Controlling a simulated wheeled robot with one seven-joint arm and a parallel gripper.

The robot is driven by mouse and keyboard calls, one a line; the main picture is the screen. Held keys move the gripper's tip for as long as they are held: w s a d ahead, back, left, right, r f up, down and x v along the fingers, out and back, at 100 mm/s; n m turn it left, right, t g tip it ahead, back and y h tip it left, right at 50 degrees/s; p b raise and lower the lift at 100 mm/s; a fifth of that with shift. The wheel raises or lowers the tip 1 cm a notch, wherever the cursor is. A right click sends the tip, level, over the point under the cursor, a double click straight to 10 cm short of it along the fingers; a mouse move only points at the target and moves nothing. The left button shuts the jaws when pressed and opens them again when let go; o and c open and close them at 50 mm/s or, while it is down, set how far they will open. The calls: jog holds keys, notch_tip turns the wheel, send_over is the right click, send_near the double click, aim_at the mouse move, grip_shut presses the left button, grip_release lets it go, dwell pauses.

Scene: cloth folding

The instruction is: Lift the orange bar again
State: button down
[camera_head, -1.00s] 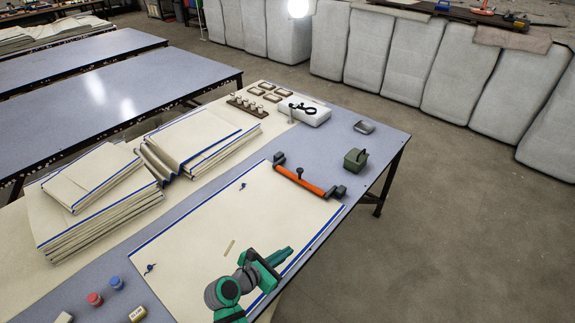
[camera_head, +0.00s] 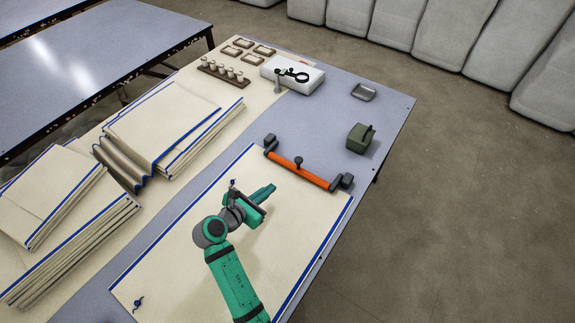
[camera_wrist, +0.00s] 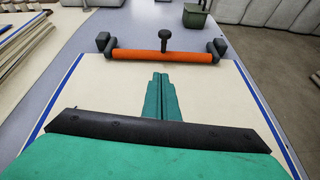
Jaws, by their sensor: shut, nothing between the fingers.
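The orange bar (camera_head: 300,171) has dark end blocks and a dark knob at its middle. It lies across the far end of a cream cloth with blue edges (camera_head: 300,215). In the wrist view the bar (camera_wrist: 140,55) is straight ahead, beyond the fingertips. My green gripper (camera_head: 268,190) is shut and empty over the cloth, on the near side of the bar and apart from it. Its closed fingers show in the wrist view (camera_wrist: 160,78), pointing at the bar. Their height above the cloth is hard to tell.
A green box (camera_head: 358,138) and a grey tray (camera_head: 363,92) stand beyond the bar. A white box with a black ring tool (camera_head: 292,76) is behind. Stacks of folded cloth (camera_head: 175,125) lie to the left.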

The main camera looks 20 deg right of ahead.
aim_at(297, 167)
jog(key=shift+d, duration=0.1)
jog(key=x, duration=0.9)
jog(key=shift+d, duration=0.1)
jog(key=shift+w+d+r, duration=0.65)
jog(key=shift+d+r, duration=0.3)
jog(key=shift+d, duration=0.05)
jog(key=shift+w+d+r, duration=0.2)
jog(key=shift+d+r, duration=0.1)
jog(key=shift+r, duration=0.15)
jog(key=shift+r, duration=0.1)
